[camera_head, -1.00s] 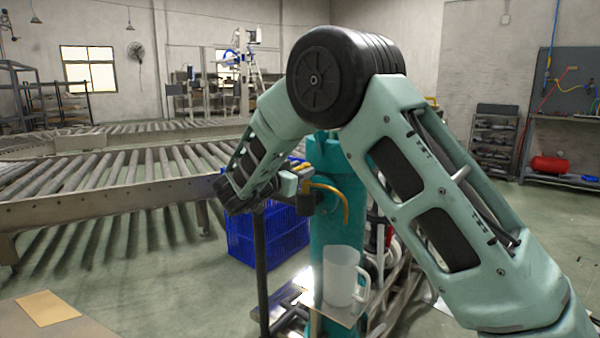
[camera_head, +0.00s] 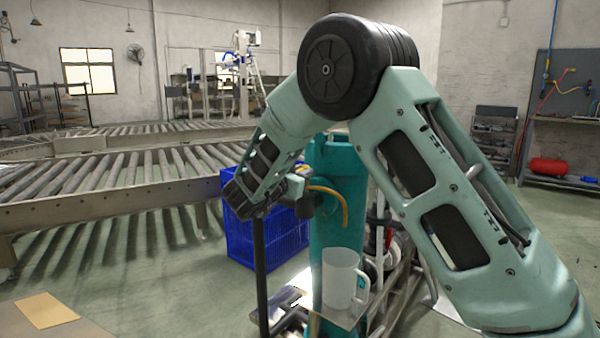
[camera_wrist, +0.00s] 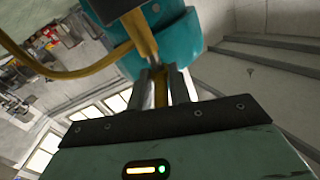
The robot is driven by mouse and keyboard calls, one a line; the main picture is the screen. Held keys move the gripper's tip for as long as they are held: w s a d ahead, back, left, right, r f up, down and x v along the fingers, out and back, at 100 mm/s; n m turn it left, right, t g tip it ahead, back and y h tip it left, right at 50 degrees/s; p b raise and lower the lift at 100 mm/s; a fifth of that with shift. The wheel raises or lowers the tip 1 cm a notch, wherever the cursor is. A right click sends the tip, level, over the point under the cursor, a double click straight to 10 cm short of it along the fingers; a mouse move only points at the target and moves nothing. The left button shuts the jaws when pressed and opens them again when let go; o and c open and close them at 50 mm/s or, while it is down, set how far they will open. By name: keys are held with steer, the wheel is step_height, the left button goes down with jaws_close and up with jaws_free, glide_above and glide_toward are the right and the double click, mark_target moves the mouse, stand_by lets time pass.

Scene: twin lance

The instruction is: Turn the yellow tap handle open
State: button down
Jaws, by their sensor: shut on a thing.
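A teal tank (camera_head: 345,160) stands upright in the middle, with a curved yellow spout (camera_head: 343,205) on its front. In the wrist view the tank (camera_wrist: 180,40) fills the top middle and the spout (camera_wrist: 85,72) curves off to the left. The yellow tap handle (camera_wrist: 161,92) lies between the two fingers of my gripper (camera_wrist: 163,80), which is shut on it. In the head view my gripper (camera_head: 293,187) is at the tap, and my wrist and the dark tap body hide the handle.
A translucent white mug (camera_head: 338,279) stands on a small shelf (camera_head: 347,316) below the spout. A blue crate (camera_head: 285,240) is on the floor behind my wrist. A roller conveyor (camera_head: 110,197) runs at left. A dark upright post (camera_head: 260,270) stands in front of the crate.

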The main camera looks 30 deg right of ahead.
steer(key=n+t+y, duration=0.2)
steer(key=t, duration=0.1)
steer(key=shift+s+d+n, duration=0.1)
steer(key=shift+s+n, duration=0.15)
steer(key=shift+n, duration=0.05)
steer(key=n+t+y+b, duration=0.2)
steer(key=n+y, duration=0.1)
steer(key=y, duration=0.2)
steer(key=d+n+t+y+b, duration=0.1)
steer(key=n+t+y+b, duration=0.1)
steer(key=n+y, duration=0.2)
steer(key=d+n+t+y+b, duration=0.1)
steer(key=n+t+y+b, duration=0.1)
steer(key=y, duration=0.4)
steer(key=shift+s+d+r+n+t+y+b, duration=0.15)
steer(key=shift+s+n+t+y+b, duration=0.2)
steer(key=shift+n+b, duration=0.45)
steer(key=n+y+p, duration=0.2)
steer(key=shift+d+y+p, duration=0.1)
steer(key=shift+y+p, duration=0.2)
steer(key=shift+y, duration=0.05)
steer(key=shift+w+n+g+y+p, duration=0.1)
steer(key=shift+n+g+y+p, duration=0.6)
steer(key=shift+y, duration=0.7)
